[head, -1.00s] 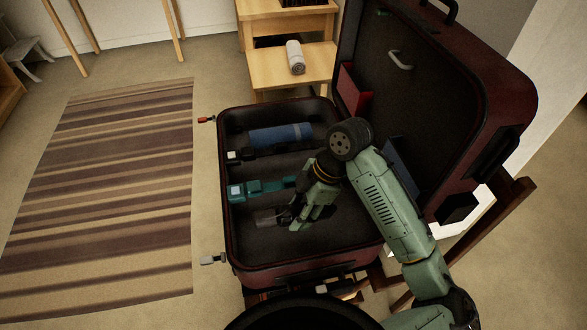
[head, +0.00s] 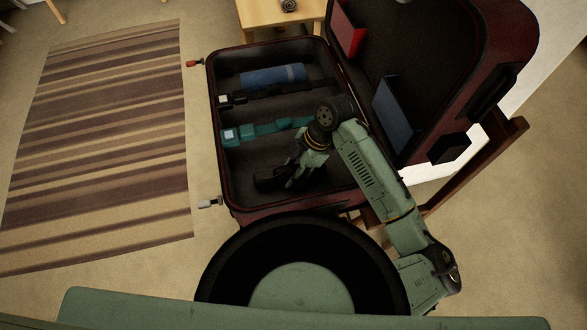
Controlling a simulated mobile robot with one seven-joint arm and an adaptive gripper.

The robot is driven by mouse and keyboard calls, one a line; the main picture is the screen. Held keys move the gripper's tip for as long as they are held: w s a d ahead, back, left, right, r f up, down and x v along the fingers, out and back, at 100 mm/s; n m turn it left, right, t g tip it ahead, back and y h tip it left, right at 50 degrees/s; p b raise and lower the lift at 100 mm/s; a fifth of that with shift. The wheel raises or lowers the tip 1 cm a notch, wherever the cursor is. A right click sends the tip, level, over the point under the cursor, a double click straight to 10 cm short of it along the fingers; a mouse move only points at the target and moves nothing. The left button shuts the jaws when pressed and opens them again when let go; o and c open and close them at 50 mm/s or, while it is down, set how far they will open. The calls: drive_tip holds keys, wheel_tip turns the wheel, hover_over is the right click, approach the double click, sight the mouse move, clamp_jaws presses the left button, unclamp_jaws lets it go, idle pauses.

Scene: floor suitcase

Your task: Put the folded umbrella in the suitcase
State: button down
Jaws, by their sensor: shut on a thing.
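The open suitcase (head: 222,178) lies with its dark red base in the middle of the head view and its lid (head: 520,45) raised at right. My gripper (head: 272,180) is low inside the base, in its near part. It is shut on a small dark thing (head: 265,183), likely the folded umbrella, though it is too dark to be sure. The fingers hide part of it. I cannot tell whether it touches the suitcase floor.
In the suitcase lie a blue roll (head: 272,76), a black long item (head: 270,91) and a teal long item (head: 262,131). The lid holds a red flat item (head: 347,30) and a blue one (head: 390,112). A small wooden table (head: 262,12) stands behind. A striped rug (head: 95,145) lies left.

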drive_tip(key=shift+f, duration=0.15)
drive_tip(key=c, duration=0.9)
unclamp_jaws()
drive_tip(key=shift+r, duration=0.2)
drive_tip(key=b+v, duration=0.1)
drive_tip(key=v, duration=1.1)
drive_tip(key=shift+b, duration=0.4)
